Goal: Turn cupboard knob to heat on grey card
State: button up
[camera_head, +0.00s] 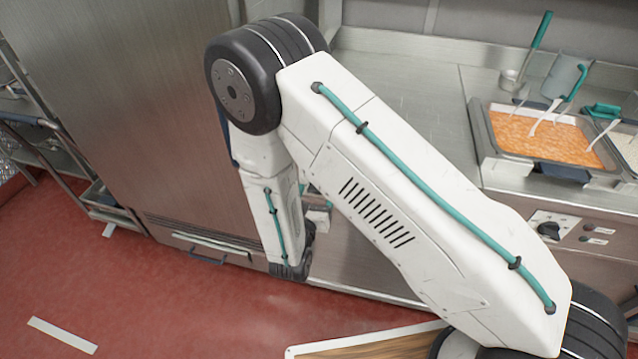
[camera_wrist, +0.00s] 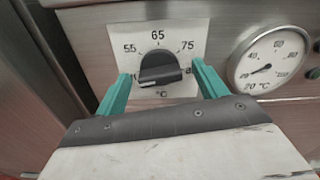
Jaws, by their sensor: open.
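In the wrist view, a dark knob (camera_wrist: 160,70) sits on a pale dial plate (camera_wrist: 190,32) marked 55, 65, 75 and °C on a steel front. A white mark on the knob is at its lower left end. My gripper (camera_wrist: 158,80) is open, with one teal finger on each side of the knob. I cannot tell whether the fingers touch it. The lower numbers on the plate are partly hidden by the fingers. I cannot make out a grey card in either view.
A round gauge (camera_wrist: 270,62) is right of the dial plate, with small buttons (camera_wrist: 313,72) beyond it. In the head view, another black knob (camera_head: 548,231) is on the counter front below a pan of orange food (camera_head: 545,137). Red floor (camera_head: 180,310) is open at lower left.

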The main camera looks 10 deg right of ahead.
jog(key=v, duration=0.7)
